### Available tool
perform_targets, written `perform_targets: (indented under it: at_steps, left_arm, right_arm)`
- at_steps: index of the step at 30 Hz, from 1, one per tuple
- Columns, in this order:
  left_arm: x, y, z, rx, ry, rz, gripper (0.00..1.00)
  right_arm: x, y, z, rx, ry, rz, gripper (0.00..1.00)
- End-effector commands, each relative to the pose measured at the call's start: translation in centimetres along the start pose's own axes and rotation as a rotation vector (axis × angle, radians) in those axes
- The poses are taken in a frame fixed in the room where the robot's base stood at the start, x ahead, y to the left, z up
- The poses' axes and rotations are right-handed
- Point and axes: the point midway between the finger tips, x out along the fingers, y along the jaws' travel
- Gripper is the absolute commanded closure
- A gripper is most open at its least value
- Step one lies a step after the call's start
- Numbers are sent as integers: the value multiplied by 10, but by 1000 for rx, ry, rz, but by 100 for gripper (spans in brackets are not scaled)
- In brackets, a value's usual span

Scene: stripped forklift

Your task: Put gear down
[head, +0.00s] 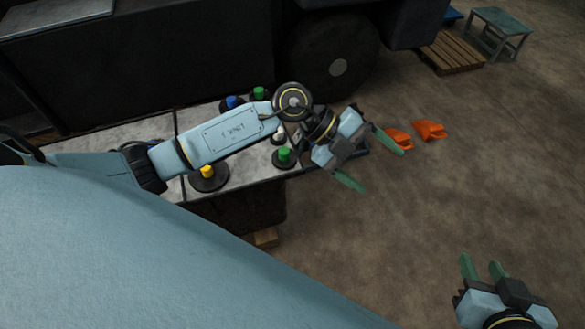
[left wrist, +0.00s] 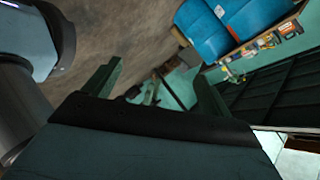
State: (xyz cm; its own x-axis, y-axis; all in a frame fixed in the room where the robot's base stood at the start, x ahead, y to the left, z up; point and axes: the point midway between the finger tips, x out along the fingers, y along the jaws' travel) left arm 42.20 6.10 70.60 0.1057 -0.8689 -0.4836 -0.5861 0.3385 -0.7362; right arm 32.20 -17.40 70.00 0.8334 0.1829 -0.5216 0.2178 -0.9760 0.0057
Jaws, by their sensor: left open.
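Several dark round gears with coloured hubs sit on a grey worktop (head: 110,143): a blue-hubbed gear (head: 231,103), a green-hubbed gear (head: 259,94) at the back, a yellow-hubbed gear (head: 208,176) and another green-hubbed gear (head: 284,158) at the front. A white piece (head: 279,134) is partly hidden by my left arm. My left gripper (head: 371,161) is open and empty, off the worktop's right end, right of the gears. Its spread fingers, with nothing between them, also show in the left wrist view (left wrist: 157,85). My right gripper (head: 484,268) has its fingers apart and empty, over the floor at lower right.
Two orange pieces (head: 429,130) lie just right of my left gripper. A dark vehicle body with a wheel (head: 338,67) stands behind the worktop. A wooden pallet (head: 452,53) and a small green table (head: 499,22) are at the back right. Open floor lies at right.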

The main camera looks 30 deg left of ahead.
Motion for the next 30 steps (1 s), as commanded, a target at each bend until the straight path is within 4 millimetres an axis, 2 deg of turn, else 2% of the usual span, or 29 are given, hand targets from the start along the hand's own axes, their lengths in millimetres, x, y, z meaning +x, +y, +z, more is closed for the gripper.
perform_targets:
  at_steps: [1,3,5,8,11,14,16,19,21,24,27,30]
  left_arm:
    - [7,-19,-28,-1,79,-168,16]
    - [1,-50,-57,-21,145,-408,16]
    - [-13,-72,-72,-65,169,-607,16]
    - [-46,-96,-78,-191,145,-911,16]
    - [-82,-99,-65,-374,50,-1152,16]
    - [-112,-79,-42,-608,-96,-1309,16]
    - [-124,-52,-27,-790,-213,-1356,16]
    - [-129,-5,-14,-1046,-374,-1334,16]
    - [-126,29,-13,-1201,-463,-1270,16]
    - [-118,66,-21,-1365,-544,-1157,16]
    - [-111,89,-30,-1459,-583,-1064,16]
    - [-107,100,-36,-1501,-597,-1014,16]
  right_arm:
    - [0,0,0,0,0,0,64]
    - [0,0,0,0,0,0,64]
    - [0,0,0,0,0,0,64]
    - [0,0,0,0,1,0,64]
    - [0,0,0,0,1,0,64]
    - [0,0,0,0,1,0,64]
    - [0,0,0,0,1,0,64]
    - [0,0,0,0,1,-1,64]
    - [0,0,0,0,1,-1,64]
    - [0,0,0,0,1,-1,64]
    - [0,0,0,0,2,-1,64]
    - [0,0,0,0,2,0,64]
